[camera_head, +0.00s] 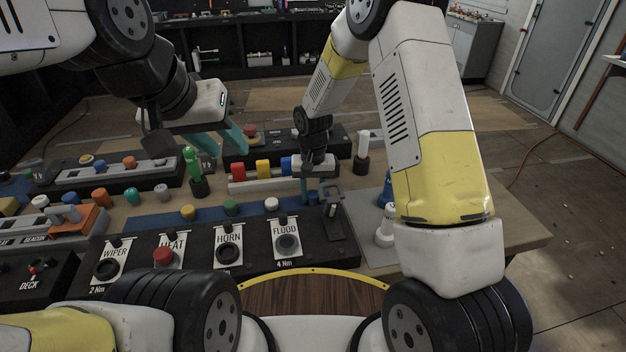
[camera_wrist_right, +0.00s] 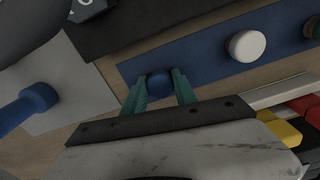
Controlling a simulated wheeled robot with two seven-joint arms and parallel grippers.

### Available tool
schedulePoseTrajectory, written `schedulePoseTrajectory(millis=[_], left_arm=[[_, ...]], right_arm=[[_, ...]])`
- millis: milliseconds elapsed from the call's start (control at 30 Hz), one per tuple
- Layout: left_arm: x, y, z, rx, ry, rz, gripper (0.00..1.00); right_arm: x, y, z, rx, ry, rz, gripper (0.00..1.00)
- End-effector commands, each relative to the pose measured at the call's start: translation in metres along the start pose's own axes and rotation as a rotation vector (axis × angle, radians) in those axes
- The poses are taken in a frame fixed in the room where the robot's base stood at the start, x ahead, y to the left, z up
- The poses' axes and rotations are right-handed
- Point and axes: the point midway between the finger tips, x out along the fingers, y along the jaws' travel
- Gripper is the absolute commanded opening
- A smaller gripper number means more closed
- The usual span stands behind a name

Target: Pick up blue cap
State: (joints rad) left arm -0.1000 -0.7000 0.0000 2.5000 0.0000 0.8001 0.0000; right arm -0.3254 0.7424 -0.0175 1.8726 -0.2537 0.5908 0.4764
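The blue cap (camera_wrist_right: 158,84) shows in the right wrist view as a round dark-blue knob on the blue strip. It lies between the teal fingertips of my right gripper (camera_wrist_right: 159,88). The fingers are apart, one on each side of the cap, with a small gap visible; contact is not clear. In the head view my right gripper (camera_head: 318,190) points down at the right end of the strip (camera_head: 150,219) and largely hides the cap. My left gripper (camera_head: 222,147) is open and empty, above the back left of the bench.
A black labelled panel (camera_head: 190,262) stands in front. Blue and white knobbed pieces (camera_head: 385,232) stand to the right.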

Motion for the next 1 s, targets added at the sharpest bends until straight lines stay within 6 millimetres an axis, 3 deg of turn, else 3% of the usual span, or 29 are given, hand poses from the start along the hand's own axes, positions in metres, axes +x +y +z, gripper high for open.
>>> schedulePoseTrajectory(millis=[33,100,433,800,1000], left_arm=[[0.0,0.0,0.0,0.0,0.0,0.0,0.36],[0.0,0.0,0.0,0.0,0.0,0.0,0.36],[0.0,0.0,0.0,0.0,0.0,0.0,0.36],[0.0,0.0,0.0,0.0,0.0,0.0,0.36],[0.0,0.0,0.0,0.0,0.0,0.0,0.36]], right_arm=[[0.0,0.0,0.0,0.0,0.0,0.0,0.14],[0.0,0.0,0.0,0.0,0.0,0.0,0.0],[-0.007,0.0,-0.001,0.0,0.002,0.0,0.0],[-0.076,0.0,-0.001,0.0,0.004,-0.001,0.0],[-0.098,0.0,0.0,0.0,0.001,-0.001,0.0]])
